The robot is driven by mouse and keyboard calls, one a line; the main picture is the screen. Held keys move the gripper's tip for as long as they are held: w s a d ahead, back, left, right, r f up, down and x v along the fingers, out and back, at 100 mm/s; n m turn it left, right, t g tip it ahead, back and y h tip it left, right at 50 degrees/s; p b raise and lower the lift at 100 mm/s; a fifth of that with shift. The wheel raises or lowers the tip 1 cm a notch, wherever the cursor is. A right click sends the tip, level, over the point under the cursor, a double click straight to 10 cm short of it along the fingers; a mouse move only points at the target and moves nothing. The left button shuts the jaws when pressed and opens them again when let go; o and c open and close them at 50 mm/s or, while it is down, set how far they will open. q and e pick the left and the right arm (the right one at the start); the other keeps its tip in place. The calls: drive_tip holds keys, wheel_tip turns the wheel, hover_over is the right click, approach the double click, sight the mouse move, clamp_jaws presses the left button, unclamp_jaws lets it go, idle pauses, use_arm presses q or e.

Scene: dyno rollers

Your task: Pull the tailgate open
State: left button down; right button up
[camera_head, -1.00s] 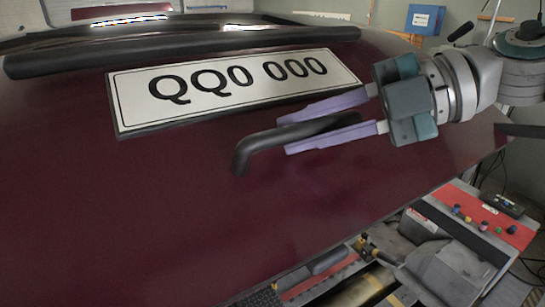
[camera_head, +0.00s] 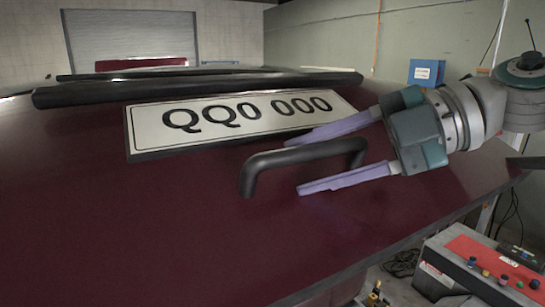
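The dark red tailgate (camera_head: 150,220) fills most of the head view and slopes outward toward me. A white number plate reading QQ0 000 (camera_head: 240,119) is fixed on it. Just below the plate is a black bent-bar handle (camera_head: 300,154). My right gripper (camera_head: 292,166) comes in from the right with its purple fingers spread. One finger lies above the handle and the other below it, with a visible gap on the lower side. I cannot tell whether the upper finger touches the bar. My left gripper is not in view.
A red-topped machine with coloured knobs (camera_head: 490,262) stands at the lower right, below the tailgate's edge. A blue box (camera_head: 426,72) is at the right wall. A shutter door (camera_head: 130,38) is behind the car.

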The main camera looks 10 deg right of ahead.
drive_tip(key=shift+d+f+b, duration=0.15)
drive_tip(key=shift+d+b, duration=0.2)
drive_tip(key=shift+b, duration=0.1)
drive_tip(key=b+v, duration=0.6)
drive_tip(key=v, duration=0.2)
drive_tip(key=shift+s+d+b, duration=0.15)
drive_tip(key=shift+d+b, duration=0.1)
drive_tip(key=shift+b, duration=0.1)
drive_tip(key=shift+s+d+r, duration=0.1)
drive_tip(key=shift+d+r, duration=0.1)
drive_tip(key=shift+r, duration=0.15)
drive_tip(key=shift+d+r, duration=0.1)
drive_tip(key=shift+r, duration=0.05)
drive_tip(key=shift+d+r, duration=0.1)
drive_tip(key=s+d+r+p, duration=0.1)
drive_tip(key=d+r+p, duration=0.5)
drive_tip(key=d+r, duration=0.1)
drive_tip(key=shift+s+d, duration=0.25)
drive_tip(key=shift+d, duration=0.6)
